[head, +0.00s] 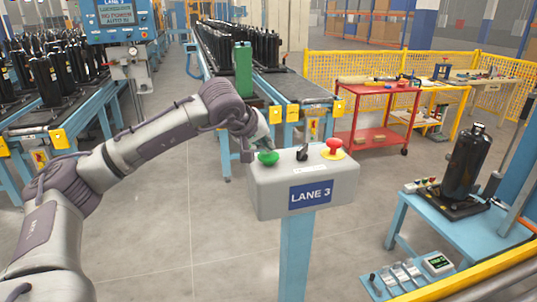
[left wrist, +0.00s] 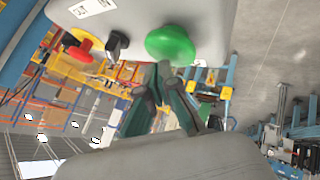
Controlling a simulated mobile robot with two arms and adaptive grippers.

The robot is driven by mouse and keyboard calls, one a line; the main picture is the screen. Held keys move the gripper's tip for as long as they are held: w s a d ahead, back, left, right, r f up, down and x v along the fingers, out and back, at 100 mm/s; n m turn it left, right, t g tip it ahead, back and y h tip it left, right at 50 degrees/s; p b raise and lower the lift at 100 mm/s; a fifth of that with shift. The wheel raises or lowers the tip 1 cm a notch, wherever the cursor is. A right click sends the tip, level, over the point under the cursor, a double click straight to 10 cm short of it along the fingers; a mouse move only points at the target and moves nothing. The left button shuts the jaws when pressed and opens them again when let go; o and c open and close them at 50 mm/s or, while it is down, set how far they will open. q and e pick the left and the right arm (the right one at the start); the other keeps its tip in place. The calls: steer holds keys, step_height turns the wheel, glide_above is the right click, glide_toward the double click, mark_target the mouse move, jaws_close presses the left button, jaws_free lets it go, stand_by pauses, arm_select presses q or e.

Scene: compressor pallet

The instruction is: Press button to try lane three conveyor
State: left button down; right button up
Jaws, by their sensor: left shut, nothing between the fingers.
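The grey control box (head: 275,195) labelled LANE 3 stands on a blue post in the head view. Its top carries a green button (head: 268,157) at the left, a black selector switch (head: 303,153) in the middle and a red mushroom button (head: 334,148) on a yellow ring at the right. The green button is large in the left wrist view (left wrist: 170,45). My left gripper (head: 271,147) is shut and empty, its tips at the green button. In the left wrist view its fingertips (left wrist: 164,68) overlap the button's edge; I cannot tell whether they touch. My right gripper is not in view.
Conveyors with black cylinders run behind the box, with a green cylinder (head: 243,70) at one end. A blue LANE 3 display panel (head: 121,20) hangs upper left. A red cart (head: 373,118) and a blue table (head: 446,225) stand to the right. Open floor lies around the post.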

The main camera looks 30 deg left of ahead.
mark_target(267, 154)
arm_select(q)
steer(key=shift+f+b, duration=0.45)
steer(key=shift+f, duration=0.15)
steer(key=shift+r, duration=0.15)
stand_by(0.5)
steer(key=shift+r+p, duration=0.75)
steer(key=shift+r, duration=0.15)
step_height(267, 154, up, 5)
steer(key=p, duration=0.4)
steer(key=shift+r, duration=0.1)
stand_by(0.4)
